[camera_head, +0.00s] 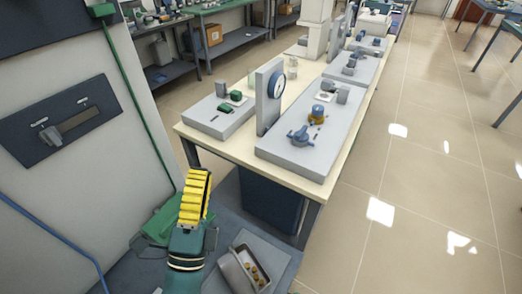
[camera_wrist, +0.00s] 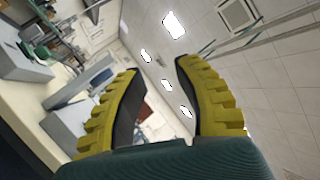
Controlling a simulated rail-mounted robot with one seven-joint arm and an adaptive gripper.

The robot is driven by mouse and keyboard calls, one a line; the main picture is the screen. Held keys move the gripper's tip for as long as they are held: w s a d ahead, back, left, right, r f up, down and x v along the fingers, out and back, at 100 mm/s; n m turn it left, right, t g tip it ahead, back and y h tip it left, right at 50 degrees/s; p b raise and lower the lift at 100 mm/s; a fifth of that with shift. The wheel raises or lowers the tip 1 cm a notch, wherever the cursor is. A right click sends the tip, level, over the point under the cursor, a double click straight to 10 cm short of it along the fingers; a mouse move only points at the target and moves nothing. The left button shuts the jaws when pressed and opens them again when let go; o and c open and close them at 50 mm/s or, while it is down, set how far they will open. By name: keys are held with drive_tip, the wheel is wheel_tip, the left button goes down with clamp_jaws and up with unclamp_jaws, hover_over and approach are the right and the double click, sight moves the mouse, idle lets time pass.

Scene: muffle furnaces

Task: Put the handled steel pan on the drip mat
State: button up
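My gripper (camera_head: 197,178) has ribbed yellow fingers and is raised at the lower left of the head view, seen edge-on. In the wrist view my gripper (camera_wrist: 158,67) has its two fingers apart with nothing between them. A small rectangular steel pan (camera_head: 229,272) with several brownish pieces in it sits low in the head view, right of and below my gripper and apart from it. A handle on it is not clear. It rests on a flat grey surface (camera_head: 282,262). I cannot pick out the drip mat with certainty.
A long light-topped bench (camera_head: 222,145) runs away from me with grey units on it and a round dial (camera_head: 276,84). A large grey cabinet (camera_head: 75,160) stands close at the left. Shelved tables (camera_head: 235,40) stand behind. The tiled floor (camera_head: 420,190) at right is clear.

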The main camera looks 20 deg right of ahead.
drive_tip(key=s+a+r+n+t+y, duration=0.1)
drive_tip(key=s+r+n+y, duration=0.3)
drive_tip(key=r+n+y, duration=0.7)
drive_tip(key=s+a+r+n+t+y, duration=0.25)
drive_tip(key=r+n+y, duration=0.25)
drive_tip(key=n+y, duration=0.65)
drive_tip(key=s+d+f+n+g+h, duration=0.1)
drive_tip(key=s+d+g+h, duration=0.3)
drive_tip(key=d+h, duration=0.8)
drive_tip(key=shift+s+d+n+h, duration=0.25)
drive_tip(key=shift+n+h, duration=0.2)
drive_tip(key=shift+n, duration=0.1)
drive_tip(key=shift+f, duration=0.1)
wheel_tip(320, 180, up, 52)
drive_tip(key=p, duration=5.2)
wheel_tip(320, 180, down, 64)
drive_tip(key=b, duration=6.4)
